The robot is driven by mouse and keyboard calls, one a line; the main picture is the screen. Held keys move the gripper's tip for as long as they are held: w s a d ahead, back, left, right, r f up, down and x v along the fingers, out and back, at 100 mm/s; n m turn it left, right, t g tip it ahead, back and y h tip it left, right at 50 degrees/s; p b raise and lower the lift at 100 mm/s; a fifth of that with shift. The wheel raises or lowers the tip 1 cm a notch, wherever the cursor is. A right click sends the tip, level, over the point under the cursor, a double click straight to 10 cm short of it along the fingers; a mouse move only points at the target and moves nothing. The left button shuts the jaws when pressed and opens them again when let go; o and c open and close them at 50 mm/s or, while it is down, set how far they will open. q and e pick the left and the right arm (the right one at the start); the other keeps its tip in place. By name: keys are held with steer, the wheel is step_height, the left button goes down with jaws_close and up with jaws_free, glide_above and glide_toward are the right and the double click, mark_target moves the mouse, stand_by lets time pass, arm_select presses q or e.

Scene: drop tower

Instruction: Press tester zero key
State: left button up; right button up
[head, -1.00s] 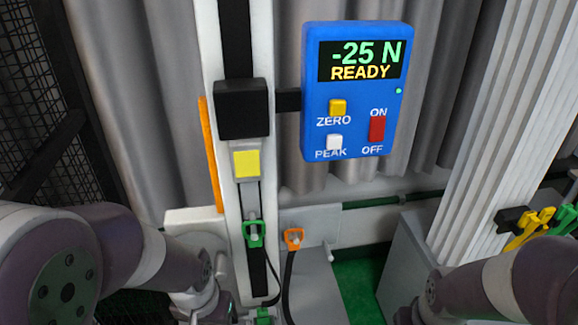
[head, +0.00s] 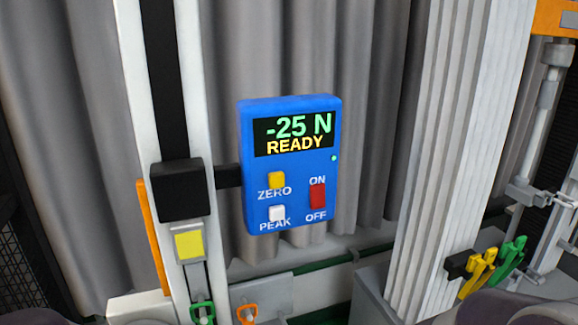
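The blue tester (head: 289,220) is mounted by a black arm beside a white upright column. Its display (head: 294,134) reads "-25 N" in green and "READY" in yellow. The yellow-orange zero key (head: 277,180) sits above the label "ZERO". A white peak key (head: 277,213) is below it, and a red on/off switch (head: 317,196) is to the right. A small green light (head: 334,158) glows at the right edge. Neither gripper is in view; only small parts of my arms show along the bottom edge.
A black block (head: 180,190) and a yellow square (head: 189,244) sit on the white column (head: 137,90). Green (head: 202,312) and orange (head: 246,314) clips are below. Yellow (head: 478,271) and green (head: 510,258) clamps hang at the right. A grey curtain stands behind; the space before the tester is clear.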

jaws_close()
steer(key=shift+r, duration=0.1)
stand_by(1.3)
